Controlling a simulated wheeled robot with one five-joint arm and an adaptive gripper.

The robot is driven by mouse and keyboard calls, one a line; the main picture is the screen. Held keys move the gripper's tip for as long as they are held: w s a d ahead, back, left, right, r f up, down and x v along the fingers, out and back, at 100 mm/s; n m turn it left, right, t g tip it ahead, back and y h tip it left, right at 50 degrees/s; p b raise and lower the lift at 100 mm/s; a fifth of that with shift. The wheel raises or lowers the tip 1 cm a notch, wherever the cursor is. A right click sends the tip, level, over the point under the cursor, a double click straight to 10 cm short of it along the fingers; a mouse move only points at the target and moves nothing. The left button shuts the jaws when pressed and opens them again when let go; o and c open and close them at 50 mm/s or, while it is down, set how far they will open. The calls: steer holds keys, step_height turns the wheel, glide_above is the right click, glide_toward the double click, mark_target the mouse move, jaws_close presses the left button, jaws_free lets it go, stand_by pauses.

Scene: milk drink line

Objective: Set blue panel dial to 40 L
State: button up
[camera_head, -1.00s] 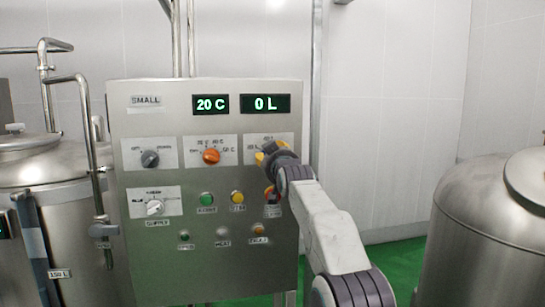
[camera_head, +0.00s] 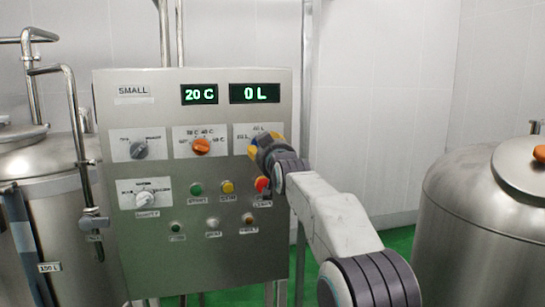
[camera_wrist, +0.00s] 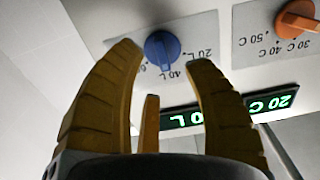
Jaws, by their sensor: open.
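The blue dial (camera_wrist: 162,49) is on the panel's pale label plate in the wrist view, seen upside down. Labels around it include 20 L and 40 L; its exact pointing is hard to read. My gripper (camera_wrist: 165,65) is open, its yellow fingers spread in front of the dial, one to each side in the picture. I cannot tell whether they touch it. In the head view my gripper (camera_head: 255,148) covers most of the dial at the panel's upper right. The volume display (camera_head: 254,93) reads 0 L; the temperature display (camera_head: 199,95) reads 20 C.
The steel panel (camera_head: 225,255) also carries an orange dial (camera_head: 201,146), a grey dial (camera_head: 138,149), a white dial (camera_head: 146,199) and several push buttons. A red button (camera_head: 262,184) sits just below my gripper. Steel tanks stand left and right (camera_head: 470,220).

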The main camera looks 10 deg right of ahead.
steer(key=s, duration=0.7)
steer(key=shift+s, duration=0.4)
steer(key=s+f+g, duration=0.5)
steer(key=s+f, duration=0.1)
steer(key=f, duration=0.7)
steer(key=s+f+g, duration=0.5)
steer(key=f+g, duration=0.1)
steer(key=f, duration=0.7)
steer(key=s+f+g+b, duration=0.1)
steer(key=s+f, duration=0.3)
steer(key=s, duration=1.1)
steer(key=s+f+g+b, duration=0.1)
steer(key=s+f+b, duration=0.2)
steer(key=s, duration=1.3)
steer(key=shift+a+f+b, duration=0.35)
steer(key=shift+f+b, duration=0.05)
steer(key=shift+f, duration=0.4)
